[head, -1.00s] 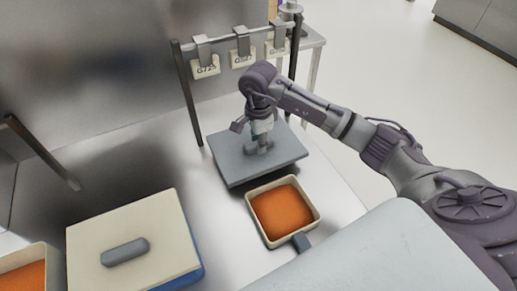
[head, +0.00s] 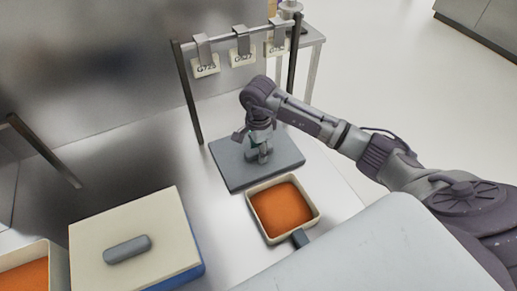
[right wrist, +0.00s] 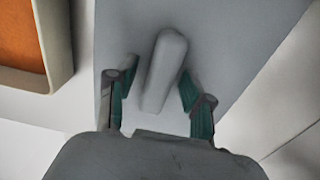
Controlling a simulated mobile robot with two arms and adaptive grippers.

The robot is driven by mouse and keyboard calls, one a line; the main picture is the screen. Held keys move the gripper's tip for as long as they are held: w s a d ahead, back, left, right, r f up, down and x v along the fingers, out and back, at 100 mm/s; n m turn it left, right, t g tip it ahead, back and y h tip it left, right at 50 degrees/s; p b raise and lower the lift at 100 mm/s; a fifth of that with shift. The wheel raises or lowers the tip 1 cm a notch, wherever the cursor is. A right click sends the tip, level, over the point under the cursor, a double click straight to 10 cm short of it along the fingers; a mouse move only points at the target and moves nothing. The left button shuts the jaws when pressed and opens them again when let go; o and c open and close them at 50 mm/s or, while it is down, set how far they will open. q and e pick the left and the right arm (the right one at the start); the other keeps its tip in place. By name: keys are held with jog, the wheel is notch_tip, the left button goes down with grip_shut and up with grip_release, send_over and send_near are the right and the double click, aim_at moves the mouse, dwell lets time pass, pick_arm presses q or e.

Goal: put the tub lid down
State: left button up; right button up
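The grey tub lid (head: 232,172) lies flat on the steel table in the head view, behind a small cream tub with orange contents (head: 282,210). Its bar handle points up; the lid also fills much of the right wrist view (right wrist: 230,50), with the handle (right wrist: 165,70) in the middle. My right gripper (head: 262,150) is over the lid, pointing down. In the right wrist view its green-padded fingers (right wrist: 158,92) stand on either side of the handle, with gaps showing on both sides. My left gripper is not in view.
A blue bin with a cream lid (head: 165,225) and grey handle stands at front left. Another orange-filled tub (head: 30,270) is at the lower left corner. A rack with hanging tags (head: 243,58) stands behind the lid. Bare table lies between bin and lid.

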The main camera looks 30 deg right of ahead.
jog(key=shift+r, duration=0.15)
notch_tip(320, 180, up, 12)
jog(key=b, duration=0.2)
dwell(0.6)
